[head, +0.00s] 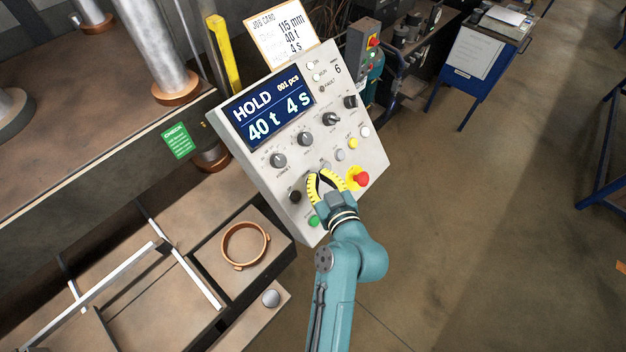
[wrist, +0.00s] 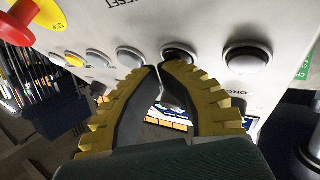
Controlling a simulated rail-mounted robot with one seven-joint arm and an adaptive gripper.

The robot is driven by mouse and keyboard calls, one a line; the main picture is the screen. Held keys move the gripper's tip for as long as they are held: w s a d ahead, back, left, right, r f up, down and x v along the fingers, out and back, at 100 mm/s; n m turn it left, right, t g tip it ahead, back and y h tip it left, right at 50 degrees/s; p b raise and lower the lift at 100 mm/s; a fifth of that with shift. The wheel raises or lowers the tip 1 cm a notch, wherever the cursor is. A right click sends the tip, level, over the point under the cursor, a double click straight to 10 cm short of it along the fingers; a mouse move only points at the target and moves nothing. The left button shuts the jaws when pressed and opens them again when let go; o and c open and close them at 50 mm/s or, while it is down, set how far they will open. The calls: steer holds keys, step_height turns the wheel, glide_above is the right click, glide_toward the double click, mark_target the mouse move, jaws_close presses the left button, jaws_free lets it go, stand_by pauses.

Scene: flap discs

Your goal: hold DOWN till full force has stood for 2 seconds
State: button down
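The press control panel (head: 270,185) shows in the head view. Its blue display (head: 268,108) reads HOLD, 40 t, 4 s and 001 pcs. My gripper (head: 317,175) is over the panel's lower part, its yellow-edged fingers curved together with tips nearly meeting. In the wrist view the tips (wrist: 166,66) are at a dark round button (wrist: 178,50), apparently against it. Whether it is pressed in, I cannot tell. No DOWN label is legible. Nothing shows held between the fingers.
The red emergency stop (head: 361,179) on its yellow base is just right of my gripper. A green button (head: 313,221) is below left. The job card (head: 284,32) reads 115 mm, 40 t, 4 s. A copper-coloured ring (head: 246,264) lies on a block. Open floor is at right.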

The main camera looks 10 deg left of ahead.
steer(key=shift+s+d+r, duration=0.4)
steer(key=shift+d+r, duration=0.05)
steer(key=shift+r, duration=0.1)
steer(key=shift+d, duration=0.1)
steer(key=s+d+r, duration=0.1)
steer(key=s+d+r+p, duration=0.1)
steer(key=d+r, duration=0.1)
steer(key=shift+s+r+p, duration=0.1)
steer(key=shift+s+p, duration=0.05)
steer(key=shift+p, duration=0.15)
stand_by(0.7)
